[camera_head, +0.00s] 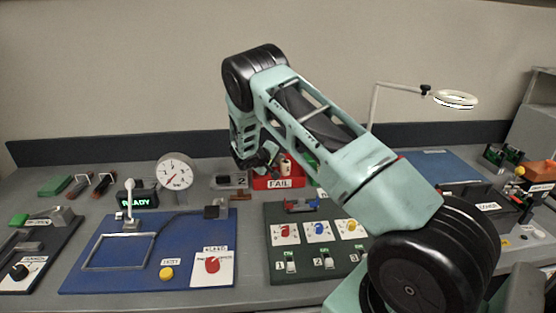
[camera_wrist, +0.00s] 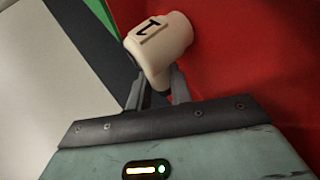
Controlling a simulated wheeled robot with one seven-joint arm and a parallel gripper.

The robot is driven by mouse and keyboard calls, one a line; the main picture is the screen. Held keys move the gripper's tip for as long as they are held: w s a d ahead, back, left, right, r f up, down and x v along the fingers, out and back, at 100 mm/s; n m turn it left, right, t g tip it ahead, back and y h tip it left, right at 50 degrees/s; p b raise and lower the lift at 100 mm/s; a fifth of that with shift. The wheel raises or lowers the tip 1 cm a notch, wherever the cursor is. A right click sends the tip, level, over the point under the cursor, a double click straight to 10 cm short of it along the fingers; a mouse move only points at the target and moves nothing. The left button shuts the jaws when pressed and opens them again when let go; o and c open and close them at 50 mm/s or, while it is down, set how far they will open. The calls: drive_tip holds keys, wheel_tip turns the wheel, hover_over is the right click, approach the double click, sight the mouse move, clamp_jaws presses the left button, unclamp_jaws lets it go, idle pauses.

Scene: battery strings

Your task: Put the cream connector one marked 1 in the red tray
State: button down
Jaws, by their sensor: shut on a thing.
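The cream connector marked 1 (camera_wrist: 160,48) is between the fingers of my gripper (camera_wrist: 162,88) in the wrist view. My gripper is shut on its lower part. In the head view the connector (camera_head: 285,166) shows small, above the red tray (camera_head: 279,183) labelled FAIL. In the wrist view the red of the tray (camera_wrist: 255,60) fills the background right behind the connector. I cannot tell whether the connector touches the tray. My arm hides part of the tray's right side in the head view.
A grey block marked 2 (camera_head: 229,181) stands left of the tray. A round gauge (camera_head: 175,171) is farther left. A dark green panel (camera_head: 305,240) with coloured knobs lies in front, beside a blue board (camera_head: 130,265). A ring lamp (camera_head: 456,99) stands at the back right.

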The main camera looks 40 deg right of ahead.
drive_tip(key=shift+f+b, duration=0.2)
drive_tip(key=shift+b, duration=0.1)
drive_tip(key=c, duration=1.5)
unclamp_jaws()
drive_tip(key=shift+c, duration=0.2)
drive_tip(key=shift+r, duration=0.15)
drive_tip(key=shift+r+p, duration=0.2)
drive_tip(key=shift+p, duration=0.2)
drive_tip(key=b+v, duration=0.3)
drive_tip(key=v, duration=0.9)
drive_tip(key=shift+f, duration=0.15)
